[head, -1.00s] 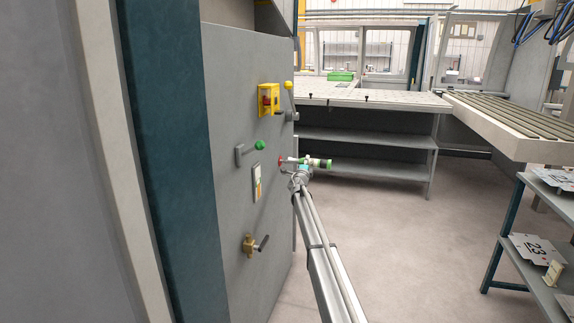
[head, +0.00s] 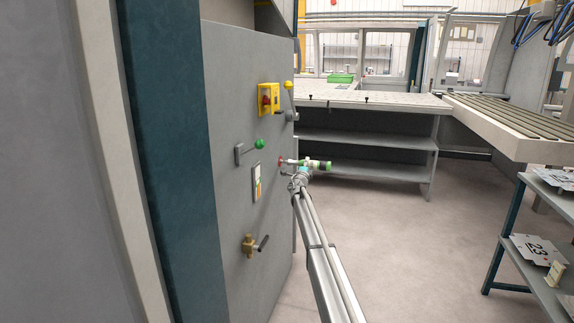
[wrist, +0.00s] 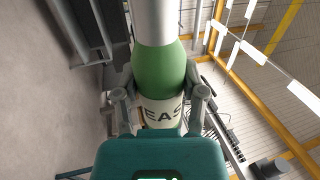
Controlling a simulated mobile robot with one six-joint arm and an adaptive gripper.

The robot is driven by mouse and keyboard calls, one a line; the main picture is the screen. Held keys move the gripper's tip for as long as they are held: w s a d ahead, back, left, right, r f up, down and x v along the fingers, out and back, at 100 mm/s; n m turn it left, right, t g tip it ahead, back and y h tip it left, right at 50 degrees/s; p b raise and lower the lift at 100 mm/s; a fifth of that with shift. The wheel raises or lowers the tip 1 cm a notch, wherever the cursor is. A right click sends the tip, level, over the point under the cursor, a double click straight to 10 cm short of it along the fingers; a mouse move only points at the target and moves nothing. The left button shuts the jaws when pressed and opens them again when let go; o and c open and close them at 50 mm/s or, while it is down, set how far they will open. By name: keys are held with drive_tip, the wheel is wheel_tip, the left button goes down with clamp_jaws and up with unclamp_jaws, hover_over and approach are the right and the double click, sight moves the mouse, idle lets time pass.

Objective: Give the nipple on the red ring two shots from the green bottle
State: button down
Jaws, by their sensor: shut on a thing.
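The green bottle (wrist: 158,75) is in my gripper (wrist: 160,95), which is shut around it with a finger on each side. Its pale label with dark letters and a light grey upper section show in the wrist view. In the head view the green bottle (head: 321,165) lies roughly level, its nozzle end pointing left at the grey machine panel. My gripper (head: 301,176) is close to the panel there. The red ring (head: 281,161) is on the panel at the nozzle end. The nipple is too small to make out, and I cannot tell whether the nozzle touches it.
A shelf rack with numbered plates (head: 535,249) stands at right. The floor between is clear.

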drive_tip(key=shift+w+a, duration=0.2)
drive_tip(key=shift+a, duration=0.35)
idle(1.1)
drive_tip(key=shift+d, duration=0.15)
drive_tip(key=shift+s+d, duration=0.3)
drive_tip(key=shift+d, duration=0.4)
drive_tip(key=shift+d, duration=0.25)
idle(0.4)
drive_tip(key=shift+s, duration=0.1)
